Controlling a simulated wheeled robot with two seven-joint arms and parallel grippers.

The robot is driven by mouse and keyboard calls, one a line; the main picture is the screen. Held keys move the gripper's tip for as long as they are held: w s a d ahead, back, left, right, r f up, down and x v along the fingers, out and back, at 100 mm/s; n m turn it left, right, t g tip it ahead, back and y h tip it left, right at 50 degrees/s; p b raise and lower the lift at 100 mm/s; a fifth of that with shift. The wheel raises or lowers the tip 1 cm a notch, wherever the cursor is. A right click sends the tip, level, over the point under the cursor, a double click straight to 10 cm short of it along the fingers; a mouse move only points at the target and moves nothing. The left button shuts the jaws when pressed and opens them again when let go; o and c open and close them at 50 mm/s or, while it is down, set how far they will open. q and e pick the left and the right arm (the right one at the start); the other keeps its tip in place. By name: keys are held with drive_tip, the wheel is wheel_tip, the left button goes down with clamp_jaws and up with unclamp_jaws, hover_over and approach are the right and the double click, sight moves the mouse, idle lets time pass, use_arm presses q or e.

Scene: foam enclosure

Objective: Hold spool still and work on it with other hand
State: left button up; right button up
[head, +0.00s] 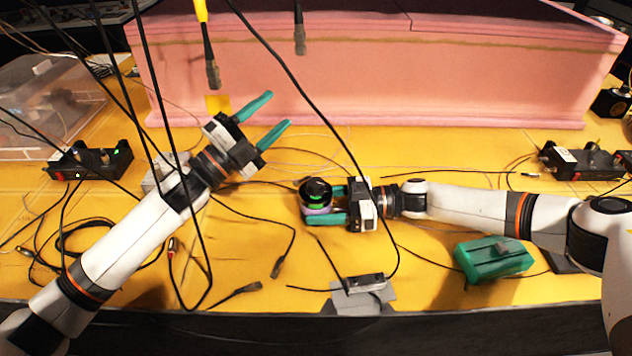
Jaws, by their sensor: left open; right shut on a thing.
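The spool (316,192) is a small round piece with a black top, a green band and a pale lilac base, near the middle of the yellow work surface. My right gripper (325,205) comes in from the right and is shut on the spool, with its green fingers on either side of it. My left gripper (272,120) is open and empty. It is above and to the left of the spool, its green fingers apart and pointing up and right toward the pink foam wall. The spool's underside is hidden, so I cannot tell whether it touches the surface.
A pink foam wall (380,80) closes off the back. A green box (494,260) lies at the lower right, and a small grey metal piece (362,297) sits near the front edge. Black devices (92,160) stand at both sides. Loose cables hang and lie across the left and middle.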

use_arm(q)
drive_tip(key=w+a+r+m+g+h, duration=0.1)
drive_tip(key=a+r+m+g, duration=0.15)
drive_tip(key=a+m, duration=0.8)
drive_tip(key=m+g, duration=0.8)
drive_tip(key=m, duration=0.8)
approach(307, 185)
drive_tip(key=shift+n, duration=0.25)
drive_tip(key=x, duration=1)
drive_tip(key=shift+d, duration=0.15)
drive_tip(key=shift+w+d, duration=0.25)
drive_tip(key=shift+d, duration=0.45)
drive_tip(key=shift+c, duration=0.3)
drive_tip(key=shift+g, duration=0.35)
drive_tip(key=c, duration=0.9)
